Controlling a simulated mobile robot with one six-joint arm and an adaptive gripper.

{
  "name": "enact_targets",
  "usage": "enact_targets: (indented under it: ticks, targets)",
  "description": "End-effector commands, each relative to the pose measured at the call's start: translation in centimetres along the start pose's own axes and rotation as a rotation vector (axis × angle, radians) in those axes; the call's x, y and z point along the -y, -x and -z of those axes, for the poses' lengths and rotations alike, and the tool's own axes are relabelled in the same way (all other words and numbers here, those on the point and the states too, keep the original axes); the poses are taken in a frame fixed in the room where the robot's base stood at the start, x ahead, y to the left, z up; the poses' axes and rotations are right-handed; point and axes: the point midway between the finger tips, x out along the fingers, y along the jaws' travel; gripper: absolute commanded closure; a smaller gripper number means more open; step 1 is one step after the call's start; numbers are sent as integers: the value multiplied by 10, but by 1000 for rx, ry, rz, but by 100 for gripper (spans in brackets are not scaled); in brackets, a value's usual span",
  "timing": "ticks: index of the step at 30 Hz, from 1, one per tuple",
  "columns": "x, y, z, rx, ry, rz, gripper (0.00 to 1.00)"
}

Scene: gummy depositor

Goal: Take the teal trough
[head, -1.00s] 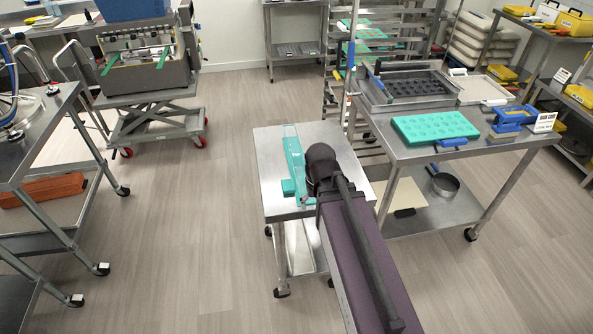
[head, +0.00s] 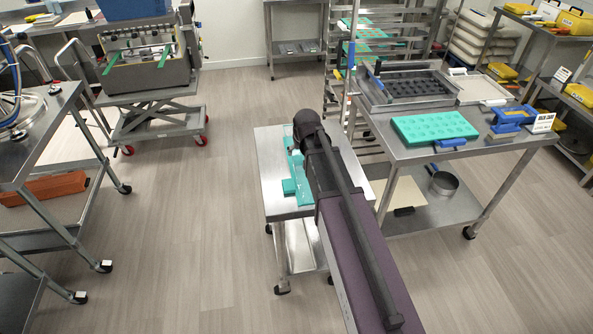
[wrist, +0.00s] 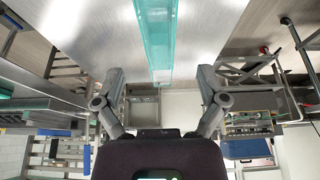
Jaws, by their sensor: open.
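The teal trough (head: 297,168) lies lengthwise on a small steel cart (head: 272,165); my arm hides part of it in the head view. In the wrist view the trough (wrist: 157,40) runs down from the top edge as a long, narrow, translucent channel. Its lower end points in between the two fingers of my gripper (wrist: 160,78). The fingers are spread wide, one on each side, with a clear gap to the trough. The fingers are hidden in the head view.
Right of the cart, a larger steel table (head: 400,150) carries a teal mould (head: 434,128), a dark-cavity tray (head: 418,86) and a blue tool (head: 512,117). Open floor lies to the left.

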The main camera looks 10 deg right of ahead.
Motion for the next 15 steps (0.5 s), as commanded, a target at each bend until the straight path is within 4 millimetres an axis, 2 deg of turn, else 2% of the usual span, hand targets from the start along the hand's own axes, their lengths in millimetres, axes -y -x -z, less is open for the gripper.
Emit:
enact_targets:
  ticks: [8, 15]
  targets:
    - [-1, -6, -1, 1, -1, 0, 9]
    - [-1, -25, -1, 1, -1, 0, 9]
